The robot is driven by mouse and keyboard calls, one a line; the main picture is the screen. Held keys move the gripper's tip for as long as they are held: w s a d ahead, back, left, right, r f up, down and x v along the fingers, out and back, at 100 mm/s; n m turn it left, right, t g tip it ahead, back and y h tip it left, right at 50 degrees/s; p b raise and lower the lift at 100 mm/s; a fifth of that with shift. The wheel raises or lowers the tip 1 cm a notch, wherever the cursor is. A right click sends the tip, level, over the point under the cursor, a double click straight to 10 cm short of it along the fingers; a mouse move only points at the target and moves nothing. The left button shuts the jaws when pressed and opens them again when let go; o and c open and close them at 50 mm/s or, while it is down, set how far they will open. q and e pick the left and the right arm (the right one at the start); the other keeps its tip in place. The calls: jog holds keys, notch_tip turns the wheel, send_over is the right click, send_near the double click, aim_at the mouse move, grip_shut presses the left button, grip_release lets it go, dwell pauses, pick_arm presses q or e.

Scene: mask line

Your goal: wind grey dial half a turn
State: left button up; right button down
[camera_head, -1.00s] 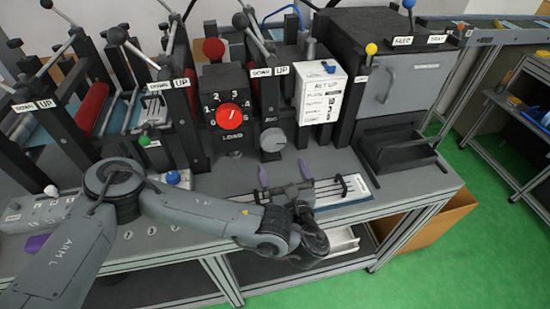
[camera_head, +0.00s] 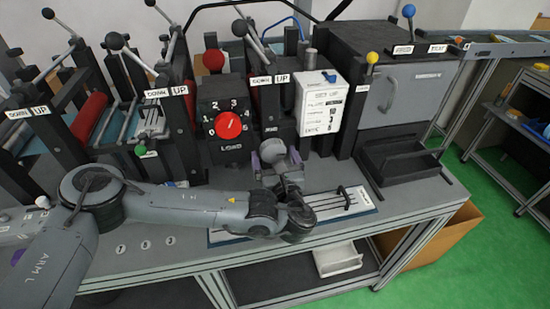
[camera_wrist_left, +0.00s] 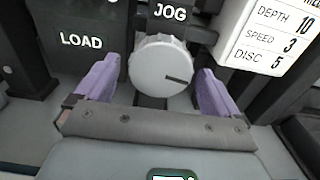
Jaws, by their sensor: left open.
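The grey dial (camera_wrist_left: 162,66) sits under the JOG label in the left wrist view, its dark pointer line aimed right and slightly down. My left gripper (camera_wrist_left: 154,85) is open, with one purple finger on each side of the dial and a visible gap on both sides. My right gripper is not in view.
A red LOAD dial (camera_head: 228,125) is left of the grey dial. A white set-up card (camera_head: 320,103) is to the right. A ruled plate (camera_head: 335,203) lies on the bench in front, and a black tray (camera_head: 405,160) is at right.

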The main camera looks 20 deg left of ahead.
pick_arm(q)
jog(key=c, duration=1)
jog(key=shift+r+m+p, duration=0.2)
jog(key=shift+m+p, duration=0.6)
jog(key=shift+p, duration=0.3)
jog(key=shift+c, duration=0.2)
jog(key=m+p, duration=0.8)
jog(key=p, duration=0.1)
jog(key=shift+s+r+m, duration=0.1)
jog(key=shift+m, duration=0.3)
jog(key=m+p, duration=0.3)
jog(key=shift+a+m+p, duration=0.1)
jog(key=shift+m+p, duration=0.65)
jog(key=shift+m, duration=0.45)
jog(key=o, duration=1)
jog(key=shift+o, duration=0.2)
